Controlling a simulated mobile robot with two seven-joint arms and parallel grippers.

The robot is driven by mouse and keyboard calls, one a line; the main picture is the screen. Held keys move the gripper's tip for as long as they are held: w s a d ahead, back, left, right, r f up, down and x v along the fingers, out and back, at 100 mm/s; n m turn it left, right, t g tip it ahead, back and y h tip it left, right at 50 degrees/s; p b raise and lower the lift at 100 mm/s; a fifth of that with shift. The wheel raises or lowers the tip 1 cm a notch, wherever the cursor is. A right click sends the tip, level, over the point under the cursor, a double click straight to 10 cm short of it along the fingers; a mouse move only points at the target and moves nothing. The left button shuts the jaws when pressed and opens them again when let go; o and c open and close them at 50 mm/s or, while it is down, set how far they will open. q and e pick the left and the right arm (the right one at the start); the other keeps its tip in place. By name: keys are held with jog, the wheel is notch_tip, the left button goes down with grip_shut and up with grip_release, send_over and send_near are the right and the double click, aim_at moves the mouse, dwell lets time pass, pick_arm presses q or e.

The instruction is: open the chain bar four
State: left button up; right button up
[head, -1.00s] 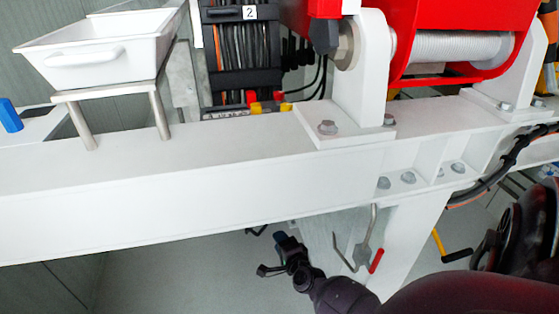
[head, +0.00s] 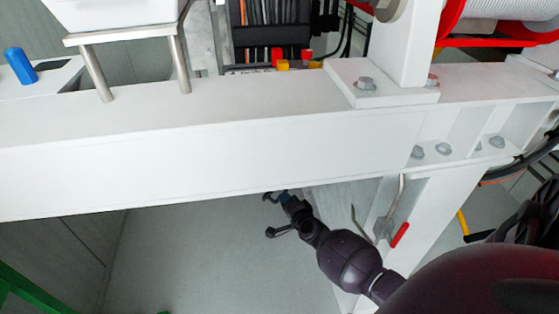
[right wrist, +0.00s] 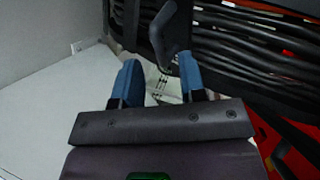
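No bar marked four can be made out. In the head view, a dark bar (head: 271,37) crosses bundled cables behind the white beam. A dark grey handle-like piece (right wrist: 172,28) stands just beyond the fingertips, in line with the gap. Thick black cables (right wrist: 235,50) run beside it. Whether the fingers touch the handle is unclear. My left gripper is not in view.
A long white beam (head: 200,155) crosses the head view above my right gripper. A red-tipped lever (head: 400,235) hangs at a white leg right of the gripper. Grey floor (head: 190,265) lies open at the lower left. A white tray (head: 115,12) stands on the beam.

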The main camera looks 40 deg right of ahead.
jog(key=shift+b+x, duration=0.45)
jog(key=shift+x, duration=1.25)
grip_shut()
